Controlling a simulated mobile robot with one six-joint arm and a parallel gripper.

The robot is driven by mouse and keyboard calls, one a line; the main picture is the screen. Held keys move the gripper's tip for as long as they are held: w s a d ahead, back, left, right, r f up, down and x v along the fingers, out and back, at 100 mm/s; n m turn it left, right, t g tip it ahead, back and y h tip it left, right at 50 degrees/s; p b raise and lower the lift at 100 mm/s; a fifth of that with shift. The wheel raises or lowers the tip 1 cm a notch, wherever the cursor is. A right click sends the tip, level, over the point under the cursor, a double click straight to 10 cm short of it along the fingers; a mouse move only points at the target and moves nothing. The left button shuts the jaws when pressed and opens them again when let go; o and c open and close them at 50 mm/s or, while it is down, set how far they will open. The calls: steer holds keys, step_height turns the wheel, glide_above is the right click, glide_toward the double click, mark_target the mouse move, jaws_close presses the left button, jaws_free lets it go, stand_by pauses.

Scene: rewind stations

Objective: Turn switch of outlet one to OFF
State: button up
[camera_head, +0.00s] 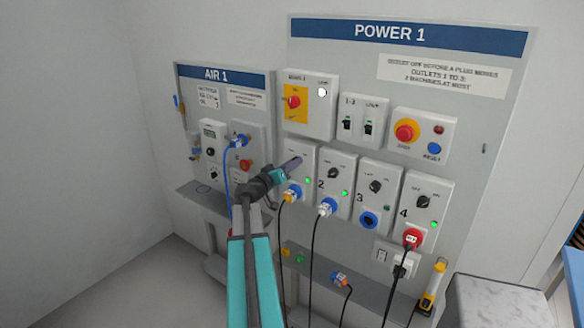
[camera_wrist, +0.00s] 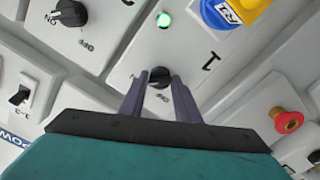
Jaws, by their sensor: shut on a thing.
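The outlet one panel (camera_head: 308,155) is the leftmost of the lower row on the POWER 1 board; its number 1 shows in the wrist view (camera_wrist: 210,62). Its black rotary switch (camera_wrist: 160,76) sits between the two fingers of my gripper (camera_wrist: 159,84), which is shut on it. In the head view my gripper (camera_head: 294,163) reaches up to this panel and hides the switch. The outlet's green lamp (camera_wrist: 164,20) is lit, and a yellow plug (camera_head: 291,193) is in its blue socket. The exact angle of the switch is hard to tell.
Outlet two (camera_head: 335,172), outlet three (camera_head: 374,186) and outlet four (camera_head: 424,202) stand to the right with similar switches. Above are a red main switch (camera_head: 294,102), two small toggles and a stop button (camera_head: 405,131). The AIR 1 board (camera_head: 220,75) is at left. Cables hang below.

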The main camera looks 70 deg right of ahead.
steer(key=shift+f+n+b, duration=0.1)
steer(key=shift+n+b, duration=2.95)
steer(key=shift+n, duration=5.55)
steer(key=o, duration=1)
steer(key=shift+a, duration=0.15)
steer(key=b+v, duration=0.3)
steer(key=v, duration=1)
steer(key=shift+a, duration=0.25)
